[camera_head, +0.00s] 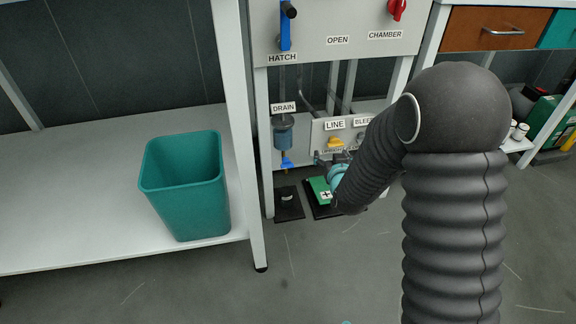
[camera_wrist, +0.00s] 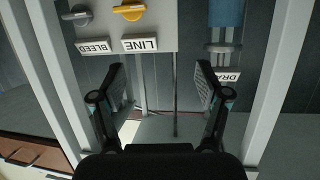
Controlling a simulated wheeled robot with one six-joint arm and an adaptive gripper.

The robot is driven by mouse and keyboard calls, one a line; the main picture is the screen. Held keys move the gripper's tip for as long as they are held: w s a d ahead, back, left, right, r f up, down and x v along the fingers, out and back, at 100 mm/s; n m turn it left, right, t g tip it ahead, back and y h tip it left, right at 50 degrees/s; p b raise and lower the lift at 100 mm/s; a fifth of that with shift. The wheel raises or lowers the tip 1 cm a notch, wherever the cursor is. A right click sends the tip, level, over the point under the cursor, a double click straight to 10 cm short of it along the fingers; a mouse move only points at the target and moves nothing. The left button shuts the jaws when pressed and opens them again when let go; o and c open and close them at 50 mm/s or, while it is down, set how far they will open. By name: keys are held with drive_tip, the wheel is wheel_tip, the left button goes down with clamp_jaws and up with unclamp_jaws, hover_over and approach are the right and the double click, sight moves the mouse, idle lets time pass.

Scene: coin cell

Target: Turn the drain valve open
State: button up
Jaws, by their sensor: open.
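The drain valve shows in the head view as a small blue handle (camera_head: 288,162) under a blue-grey cylinder (camera_head: 283,137), below the DRAIN label (camera_head: 284,107). In the wrist view, which is upside down, the blue cylinder (camera_wrist: 226,13) and the DRAIN label (camera_wrist: 227,76) are at the upper right; the blue handle is out of that frame. My gripper (camera_wrist: 161,78) is open with nothing between its fingers, beside the cylinder and apart from it. In the head view, my gripper (camera_head: 328,160) is small and partly hidden by my arm, right of the drain handle.
A panel beside the drain has a yellow LINE knob (camera_head: 336,142) and a BLEED knob (camera_wrist: 80,15). A blue HATCH lever (camera_head: 286,32) and red CHAMBER knob (camera_head: 397,9) are above. Black trays (camera_head: 289,211) lie below. White frame posts (camera_head: 243,120) and a teal bin (camera_head: 184,190) stand left.

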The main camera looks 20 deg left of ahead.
drive_tip(key=s+a+f+n+t+y, duration=0.1)
drive_tip(key=s+a+f+y, duration=0.1)
drive_tip(key=a+f, duration=0.55)
drive_tip(key=t+y, duration=0.1)
drive_tip(key=y, duration=0.1)
approach(287, 164)
drive_tip(key=shift+n, duration=0.5)
drive_tip(key=x, duration=0.3)
drive_tip(key=b+x, duration=0.1)
drive_tip(key=x, duration=0.6)
drive_tip(key=shift+f+b, duration=0.25)
drive_tip(key=shift+b, duration=0.1)
drive_tip(key=c, duration=1.2)
